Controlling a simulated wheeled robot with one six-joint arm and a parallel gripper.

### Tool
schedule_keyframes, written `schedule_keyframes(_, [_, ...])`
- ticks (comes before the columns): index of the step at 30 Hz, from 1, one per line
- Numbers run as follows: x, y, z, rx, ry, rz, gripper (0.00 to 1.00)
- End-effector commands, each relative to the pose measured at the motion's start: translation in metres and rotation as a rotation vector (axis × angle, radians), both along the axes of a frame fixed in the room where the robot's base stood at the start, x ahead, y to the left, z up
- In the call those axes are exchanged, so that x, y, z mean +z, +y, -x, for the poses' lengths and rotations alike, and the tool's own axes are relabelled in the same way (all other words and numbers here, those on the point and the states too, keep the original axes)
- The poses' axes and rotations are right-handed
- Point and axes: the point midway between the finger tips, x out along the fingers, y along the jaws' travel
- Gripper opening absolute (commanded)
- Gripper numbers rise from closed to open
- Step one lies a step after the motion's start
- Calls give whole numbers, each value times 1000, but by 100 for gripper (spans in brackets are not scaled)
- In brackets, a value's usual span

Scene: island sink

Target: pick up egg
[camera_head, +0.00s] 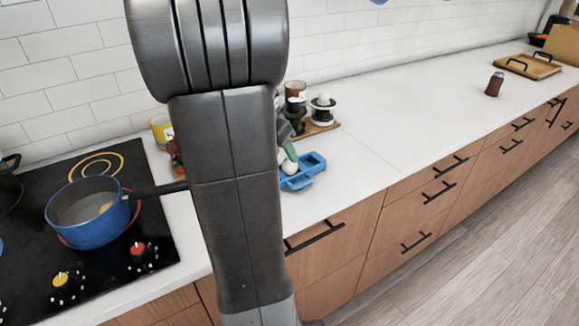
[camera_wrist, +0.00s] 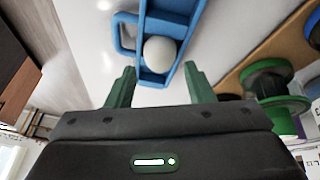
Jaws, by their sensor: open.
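A pale round egg (camera_wrist: 161,54) sits in a blue tray (camera_wrist: 126,33) in the wrist view. In the head view the egg (camera_head: 288,167) is small beside my arm, in the blue tray (camera_head: 311,163) on the white counter. My gripper (camera_wrist: 159,78) has two green fingers, open and apart, with the tray's end and the egg between or just beyond their tips. I cannot tell the exact height of the fingers over the egg. My arm hides part of the tray's left side in the head view.
A wooden board (camera_head: 322,128) with dark jars stands behind the tray. A blue pot (camera_head: 88,211) sits on the black stove (camera_head: 100,280) at left. A brown shaker (camera_head: 494,84) and a wooden tray (camera_head: 530,66) stand far right. The counter between is clear.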

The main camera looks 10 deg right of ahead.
Motion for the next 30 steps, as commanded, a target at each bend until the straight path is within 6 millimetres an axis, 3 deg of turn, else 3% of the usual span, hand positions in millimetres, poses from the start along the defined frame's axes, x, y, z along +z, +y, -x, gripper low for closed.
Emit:
schedule_keyframes(3, [-18,-8,-3,-2,5,0,48])
schedule_keyframes(8, [-30,-13,-5,0,1,-1,48])
schedule_keyframes(14, [-31,-13,-5,0,0,-1,48])
schedule_keyframes(18, [-31,-13,-5,0,0,-1,30])
schedule_keyframes(30, [-24,-13,-6,0,-1,-1,29])
